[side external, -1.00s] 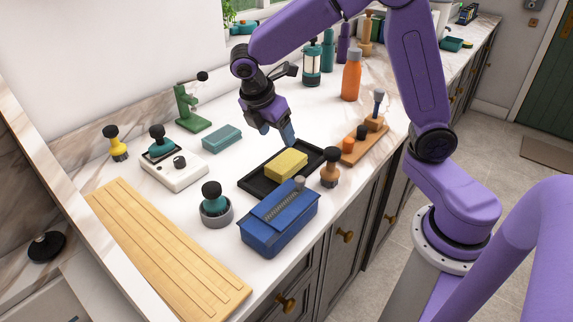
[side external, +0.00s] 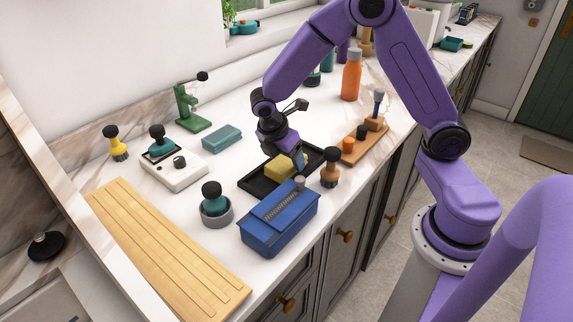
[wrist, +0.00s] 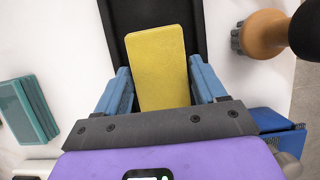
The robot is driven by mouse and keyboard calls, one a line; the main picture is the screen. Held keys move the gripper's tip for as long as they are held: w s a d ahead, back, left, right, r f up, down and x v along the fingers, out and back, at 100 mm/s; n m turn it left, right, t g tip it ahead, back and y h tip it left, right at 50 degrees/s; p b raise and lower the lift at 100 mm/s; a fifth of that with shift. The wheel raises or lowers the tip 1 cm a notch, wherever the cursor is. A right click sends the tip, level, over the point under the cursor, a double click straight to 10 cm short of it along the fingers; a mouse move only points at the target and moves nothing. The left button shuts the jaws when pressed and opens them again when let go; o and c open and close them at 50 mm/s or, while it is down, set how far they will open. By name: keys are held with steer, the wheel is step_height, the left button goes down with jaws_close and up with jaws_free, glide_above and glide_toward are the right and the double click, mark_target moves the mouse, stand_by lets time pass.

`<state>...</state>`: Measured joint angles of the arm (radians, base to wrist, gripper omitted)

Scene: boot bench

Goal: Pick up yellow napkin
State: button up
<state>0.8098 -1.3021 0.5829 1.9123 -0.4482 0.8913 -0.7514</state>
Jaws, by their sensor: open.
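The yellow napkin looks like a flat yellow block (side external: 284,168) lying in a black tray (side external: 252,184). In the wrist view the yellow block (wrist: 160,66) lies between my two blue fingers, and the black tray (wrist: 116,14) shows around it. My gripper (side external: 286,160) is low over the tray, and in the wrist view my gripper (wrist: 160,88) is open, with one finger on each side of the block. A small gap shows at the right finger; whether the left finger touches the block I cannot tell. The gripper hides part of the block in the side view.
A blue box (side external: 280,222) stands just in front of the tray. A wooden-handled brush (side external: 330,168) stands close on the right. A wooden rack (side external: 362,145) is behind it. A teal block (side external: 222,138) lies left of my gripper, with clear counter around it.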

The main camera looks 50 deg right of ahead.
mark_target(287, 160)
steer(key=shift+f, duration=0.25)
stand_by(0.6)
steer(key=c, duration=0.7)
steer(key=shift+r, duration=0.15)
step_height(287, 160, up, 12)
steer(key=s, duration=0.2)
steer(key=shift+r, duration=0.25)
stand_by(0.4)
